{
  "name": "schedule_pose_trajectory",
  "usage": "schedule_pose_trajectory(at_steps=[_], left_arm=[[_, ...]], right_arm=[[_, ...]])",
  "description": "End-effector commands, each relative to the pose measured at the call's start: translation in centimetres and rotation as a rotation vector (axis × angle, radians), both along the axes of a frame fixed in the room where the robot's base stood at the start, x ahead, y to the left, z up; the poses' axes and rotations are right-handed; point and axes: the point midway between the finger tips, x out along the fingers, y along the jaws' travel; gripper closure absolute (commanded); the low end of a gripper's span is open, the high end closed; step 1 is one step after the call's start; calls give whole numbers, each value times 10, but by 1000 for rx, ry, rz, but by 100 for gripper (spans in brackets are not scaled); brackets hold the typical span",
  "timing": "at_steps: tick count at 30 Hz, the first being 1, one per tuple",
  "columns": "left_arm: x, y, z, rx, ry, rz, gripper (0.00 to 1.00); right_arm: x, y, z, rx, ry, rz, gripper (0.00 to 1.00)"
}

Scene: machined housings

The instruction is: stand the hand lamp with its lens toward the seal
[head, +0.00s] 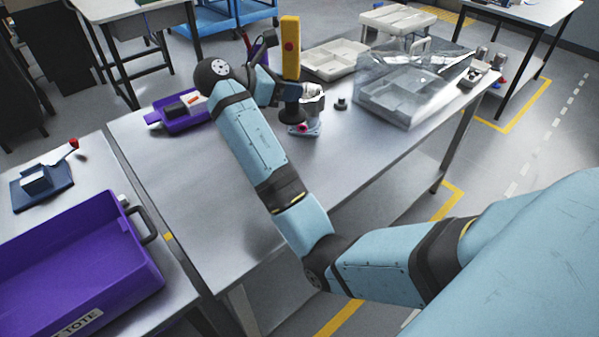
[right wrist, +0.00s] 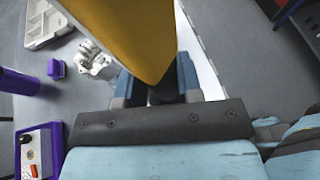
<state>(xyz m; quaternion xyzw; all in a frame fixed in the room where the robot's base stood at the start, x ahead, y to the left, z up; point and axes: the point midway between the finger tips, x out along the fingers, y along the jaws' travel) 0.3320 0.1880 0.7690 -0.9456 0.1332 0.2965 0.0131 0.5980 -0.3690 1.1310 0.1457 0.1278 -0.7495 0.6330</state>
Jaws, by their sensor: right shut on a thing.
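The hand lamp (head: 290,50) has a yellow body with a red spot on its side and stands roughly upright in the head view. My right gripper (head: 284,92) is shut on its lower part, over the far half of the table. In the right wrist view the lamp (right wrist: 140,35) runs up from between the fingers (right wrist: 158,88). A pale metal housing (head: 312,101) is just right of the lamp; it also shows in the right wrist view (right wrist: 92,58). A small red-pink part (head: 303,127) shows at its foot. I cannot clearly make out the seal or the lens. My left gripper is not in view.
A clear-covered case (head: 405,90) stands right of the housing, a small dark part (head: 341,103) between them. A pale divided tray (head: 335,62) lies behind. A purple tray (head: 189,122) is left of my forearm. A purple tote (head: 140,262) stands front left.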

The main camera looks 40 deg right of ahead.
Motion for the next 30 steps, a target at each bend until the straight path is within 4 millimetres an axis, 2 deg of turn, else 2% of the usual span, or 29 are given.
schedule_pose_trajectory(at_steps=[5, 12, 18, 21, 26, 30], left_arm=[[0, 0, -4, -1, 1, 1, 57], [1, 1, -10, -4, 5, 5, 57], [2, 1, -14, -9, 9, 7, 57], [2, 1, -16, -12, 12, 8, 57], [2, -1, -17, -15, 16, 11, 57], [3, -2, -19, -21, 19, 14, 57]], right_arm=[[-1, 2, -28, 0, 5, -8, 100], [-1, 1, -93, 0, 7, -6, 100], [-1, 2, -139, 0, 3, -5, 100], [0, 2, -151, -1, 2, -6, 100], [0, 2, -161, 0, 0, -5, 100], [-1, 2, -180, 1, 4, -5, 100]])
